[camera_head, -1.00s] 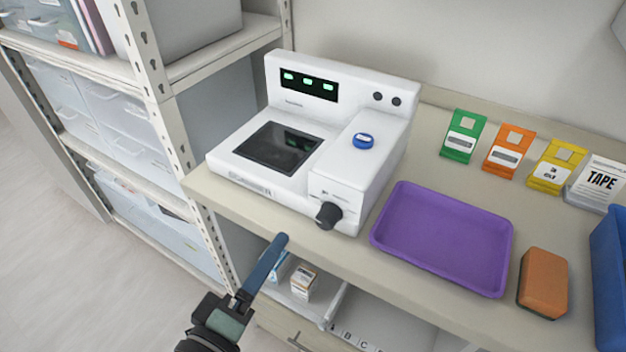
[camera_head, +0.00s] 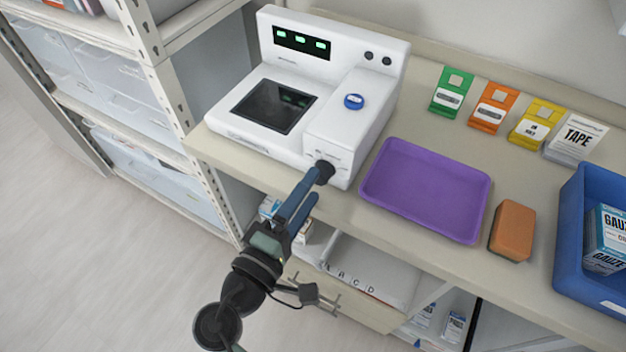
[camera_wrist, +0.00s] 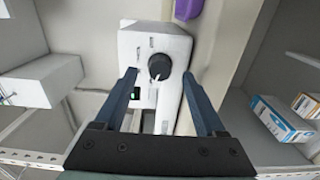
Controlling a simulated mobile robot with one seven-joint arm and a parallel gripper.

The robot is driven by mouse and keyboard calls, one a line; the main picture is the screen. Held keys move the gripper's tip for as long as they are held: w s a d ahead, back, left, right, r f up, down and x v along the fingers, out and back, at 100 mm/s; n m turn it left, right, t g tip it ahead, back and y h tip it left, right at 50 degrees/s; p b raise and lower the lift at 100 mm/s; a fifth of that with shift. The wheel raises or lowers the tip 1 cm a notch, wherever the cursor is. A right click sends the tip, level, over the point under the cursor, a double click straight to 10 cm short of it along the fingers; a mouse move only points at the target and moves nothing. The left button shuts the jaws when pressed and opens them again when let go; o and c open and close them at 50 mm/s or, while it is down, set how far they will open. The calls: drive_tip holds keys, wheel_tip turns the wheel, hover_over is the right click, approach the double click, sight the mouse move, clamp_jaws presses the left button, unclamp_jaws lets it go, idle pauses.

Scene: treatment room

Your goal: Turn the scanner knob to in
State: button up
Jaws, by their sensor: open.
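The white scanner (camera_head: 345,130) stands on the counter, with a dark screen on top, green lights on its back panel and a blue button. Its black knob (camera_head: 324,170) is on the front face at the lower right; in the wrist view the knob (camera_wrist: 160,67) shows a pale pointer mark near its lower part. My gripper (camera_head: 312,188) is at the front of the scanner, close to the knob. In the wrist view my gripper (camera_wrist: 160,75) is open, its two blue fingers on either side of the knob with gaps between. I cannot tell any contact.
A purple tray (camera_head: 370,190) lies right of the scanner, with an orange sponge (camera_head: 512,231) and a blue bin (camera_head: 568,250) beyond. A metal shelf rack (camera_head: 165,75) stands at left. A shelf with small boxes is below the counter.

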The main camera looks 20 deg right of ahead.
drive_tip(key=shift+x, duration=1.05)
drive_tip(key=shift+a, duration=0.1)
clamp_jaws()
